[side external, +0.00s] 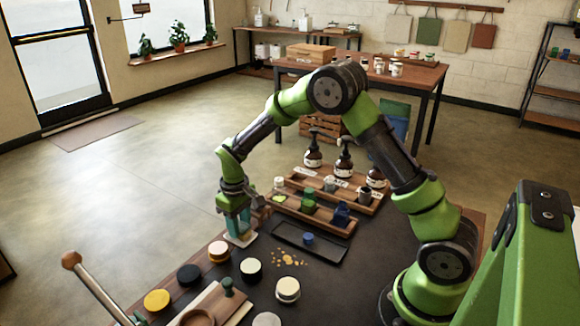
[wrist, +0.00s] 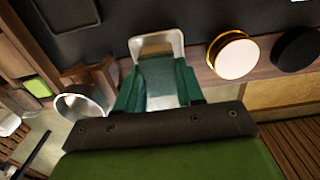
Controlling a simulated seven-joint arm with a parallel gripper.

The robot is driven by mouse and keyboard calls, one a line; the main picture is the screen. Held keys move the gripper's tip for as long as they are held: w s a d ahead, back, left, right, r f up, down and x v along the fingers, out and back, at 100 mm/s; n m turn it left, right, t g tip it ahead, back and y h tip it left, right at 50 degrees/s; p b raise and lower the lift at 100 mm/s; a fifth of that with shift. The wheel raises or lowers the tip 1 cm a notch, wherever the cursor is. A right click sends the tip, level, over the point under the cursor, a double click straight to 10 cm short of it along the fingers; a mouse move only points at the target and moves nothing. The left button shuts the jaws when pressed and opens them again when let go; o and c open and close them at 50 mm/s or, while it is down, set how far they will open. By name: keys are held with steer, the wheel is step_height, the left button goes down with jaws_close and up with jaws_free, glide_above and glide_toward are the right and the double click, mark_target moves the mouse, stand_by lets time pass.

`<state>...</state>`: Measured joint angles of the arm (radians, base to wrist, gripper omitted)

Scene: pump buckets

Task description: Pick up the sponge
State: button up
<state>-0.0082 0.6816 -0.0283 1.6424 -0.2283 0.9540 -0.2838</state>
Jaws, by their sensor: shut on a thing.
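The sponge (wrist: 158,72) appears in the wrist view as a flat teal-green block between my fingers. It is at a pale, rounded dish (wrist: 157,38), which also shows in the side view (side external: 243,240) at the left edge of the table. My gripper (wrist: 158,88) has teal fingers on both sides of the sponge and is shut on it. In the side view my gripper (side external: 238,226) points straight down over the dish and largely hides the sponge. I cannot tell whether the sponge touches the dish.
Wooden racks with small bottles (side external: 308,200) stand just right of my gripper. A black tray (side external: 325,252) holds a blue piece. Several round-lidded jars (side external: 219,251) stand nearer the camera. A metal cup (wrist: 80,106) shows left of my fingers in the wrist view.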

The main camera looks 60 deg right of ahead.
mark_target(240, 226)
steer(key=shift+r, duration=0.1)
step_height(240, 226, up, 4)
steer(key=shift+s+f, duration=0.15)
steer(key=shift+f, duration=0.05)
steer(key=s, duration=1)
steer(key=s+r, duration=0.1)
steer(key=s, duration=0.4)
steer(key=shift+s+a+r, duration=0.1)
steer(key=shift+s, duration=0.25)
